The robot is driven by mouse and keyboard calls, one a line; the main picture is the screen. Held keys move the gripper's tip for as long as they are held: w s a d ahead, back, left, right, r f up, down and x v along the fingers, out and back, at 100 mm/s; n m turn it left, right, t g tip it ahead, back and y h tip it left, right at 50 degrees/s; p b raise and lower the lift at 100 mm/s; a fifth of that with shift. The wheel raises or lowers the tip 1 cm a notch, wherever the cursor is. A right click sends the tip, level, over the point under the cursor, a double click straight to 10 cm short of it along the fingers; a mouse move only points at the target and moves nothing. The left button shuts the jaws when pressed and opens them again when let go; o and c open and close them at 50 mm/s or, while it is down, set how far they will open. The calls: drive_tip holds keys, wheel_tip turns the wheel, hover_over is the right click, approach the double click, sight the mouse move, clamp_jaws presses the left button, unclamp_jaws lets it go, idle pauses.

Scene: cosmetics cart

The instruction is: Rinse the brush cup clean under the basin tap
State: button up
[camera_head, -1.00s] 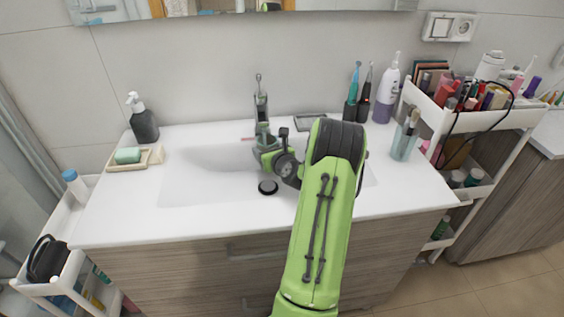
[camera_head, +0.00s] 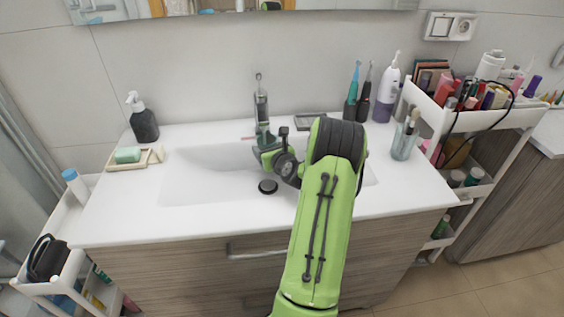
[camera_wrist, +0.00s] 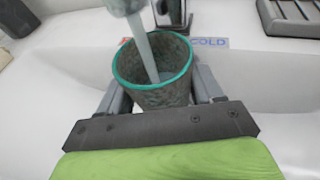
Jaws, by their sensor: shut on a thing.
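My gripper (camera_wrist: 160,92) is shut on the brush cup (camera_wrist: 162,96), with one finger on each side. The cup is grey and speckled with a teal rim, its mouth tilted toward the wrist camera. In the wrist view the tap (camera_wrist: 126,5) is above the cup, and a stream of water (camera_wrist: 149,54) runs from it into the cup. The inside wall looks grey and mottled; the bottom is not clear. In the head view my gripper (camera_head: 264,153) is over the basin (camera_head: 205,175) just in front of the tap (camera_head: 261,108). My arm mostly hides the cup there.
A soap dispenser (camera_head: 143,120) and a soap dish (camera_head: 117,163) stand left of the basin. A glass with brushes (camera_head: 403,146), electric toothbrushes (camera_head: 364,100) and a white bottle (camera_head: 386,95) stand to the right. Loaded carts flank the counter. The basin's left half is free.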

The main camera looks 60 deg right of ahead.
drive_tip(key=shift+s, duration=0.1)
idle(0.3)
drive_tip(key=s+a+r+p, duration=0.1)
drive_tip(key=s+a+r, duration=0.3)
drive_tip(key=s, duration=0.5)
drive_tip(key=shift+s+r+p, duration=0.15)
drive_tip(key=shift+r+p, duration=0.15)
drive_tip(key=shift+r, duration=0.7)
